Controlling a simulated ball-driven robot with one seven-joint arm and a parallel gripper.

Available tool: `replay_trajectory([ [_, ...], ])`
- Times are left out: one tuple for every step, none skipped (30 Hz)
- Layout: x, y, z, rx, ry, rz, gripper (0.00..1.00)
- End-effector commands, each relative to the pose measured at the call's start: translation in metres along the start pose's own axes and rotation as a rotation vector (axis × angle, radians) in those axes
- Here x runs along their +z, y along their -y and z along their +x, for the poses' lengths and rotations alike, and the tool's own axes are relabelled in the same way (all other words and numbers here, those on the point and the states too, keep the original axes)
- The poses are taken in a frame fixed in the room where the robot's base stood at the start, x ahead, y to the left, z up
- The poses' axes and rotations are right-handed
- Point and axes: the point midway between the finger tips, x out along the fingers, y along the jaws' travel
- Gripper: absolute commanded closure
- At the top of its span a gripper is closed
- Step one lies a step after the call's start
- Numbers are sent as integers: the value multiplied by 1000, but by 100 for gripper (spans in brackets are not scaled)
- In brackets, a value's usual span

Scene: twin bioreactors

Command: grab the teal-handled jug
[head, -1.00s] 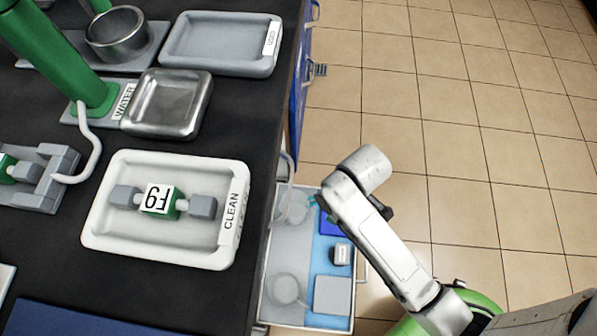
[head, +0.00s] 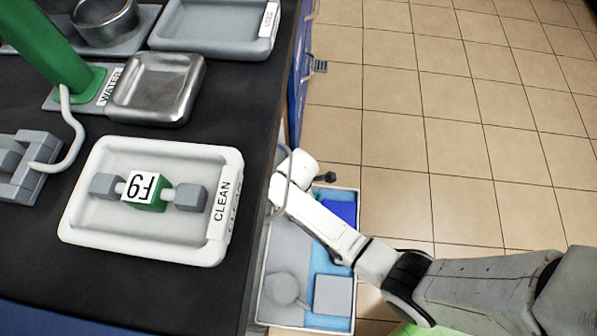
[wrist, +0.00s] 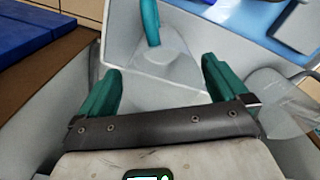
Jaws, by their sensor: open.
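The jug with the teal handle (wrist: 150,22) shows in the wrist view as a pale, translucent body (wrist: 165,62) with the handle at the top. My gripper (wrist: 160,78) is open, with a teal finger on each side of the picture. The jug's lower part lies between and beyond the fingers. The handle is ahead of the fingertips and not between them. I cannot tell whether a finger touches the jug. In the head view my arm reaches over the open drawer and hides the jug and my fingers.
The open drawer (head: 352,262) has a light blue lining and holds a grey block (head: 333,294) and another pale round vessel (head: 283,289). The black counter (head: 225,285) stands close on the left, bearing a white CLEAN tray (head: 84,235). Tiled floor (head: 440,120) is free to the right.

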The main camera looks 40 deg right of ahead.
Motion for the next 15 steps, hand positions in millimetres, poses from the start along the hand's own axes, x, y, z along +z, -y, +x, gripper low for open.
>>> replay_trajectory([
  [0,0,6,0,0,0,0],
  [0,0,7,0,0,1,0],
  [0,0,8,0,0,1,0],
  [0,0,11,-1,0,1,0],
  [0,0,13,-1,0,1,0],
  [0,0,18,-1,0,1,0],
  [0,0,23,-1,0,1,0],
  [0,0,28,-1,0,2,0],
  [0,0,35,-1,1,2,0],
  [0,0,40,-1,1,2,0],
  [0,0,44,-1,1,2,0],
  [0,0,49,0,0,2,0],
  [0,0,52,0,0,2,0],
  [0,0,55,0,0,2,0],
  [0,0,58,-1,0,2,0],
])
